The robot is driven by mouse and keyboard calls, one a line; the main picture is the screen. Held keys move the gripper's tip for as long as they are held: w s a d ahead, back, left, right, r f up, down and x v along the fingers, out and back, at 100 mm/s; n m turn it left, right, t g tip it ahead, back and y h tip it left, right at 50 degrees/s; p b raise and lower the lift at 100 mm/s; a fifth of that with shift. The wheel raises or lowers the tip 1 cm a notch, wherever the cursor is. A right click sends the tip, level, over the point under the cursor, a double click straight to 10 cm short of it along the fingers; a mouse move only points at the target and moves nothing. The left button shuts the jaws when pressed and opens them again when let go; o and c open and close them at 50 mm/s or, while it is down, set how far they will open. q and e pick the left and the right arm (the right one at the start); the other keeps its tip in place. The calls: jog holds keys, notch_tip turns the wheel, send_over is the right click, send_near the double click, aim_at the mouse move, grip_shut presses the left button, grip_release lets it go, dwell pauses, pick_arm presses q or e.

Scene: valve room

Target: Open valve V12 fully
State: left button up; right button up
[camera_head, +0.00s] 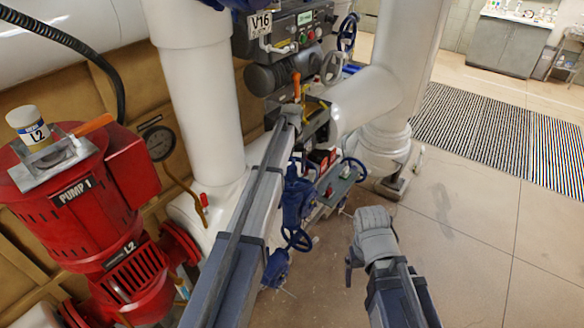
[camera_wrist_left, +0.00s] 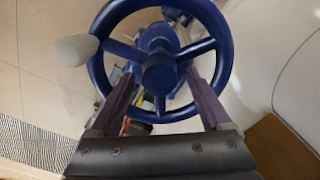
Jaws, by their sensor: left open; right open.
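A dark blue handwheel (camera_wrist_left: 226,48) with several spokes and a pale grip knob (camera_wrist_left: 76,50) fills the left wrist view. My left gripper (camera_wrist_left: 161,78) is open, its two dark fingers reaching across the lower part of the wheel on either side of the hub. I cannot tell whether they touch it. My right gripper (camera_head: 370,240) is open and empty over the floor.
Blue valves with small handwheels (camera_head: 297,238) stand right of my left arm. A red pump (camera_head: 80,215) labelled PUMP 1 is at left. White pipes (camera_head: 200,90) surround the valves. The floor (camera_head: 470,235) at right is clear, with a striped mat (camera_head: 500,130) beyond.

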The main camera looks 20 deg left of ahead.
pick_arm(q)
notch_tip(320, 180, up, 8)
jog(key=p, duration=0.7)
jog(key=shift+f, duration=0.2)
jog(key=shift+f, duration=0.15)
notch_tip(320, 180, down, 8)
jog(key=b, duration=0.8)
jog(key=shift+r, duration=0.2)
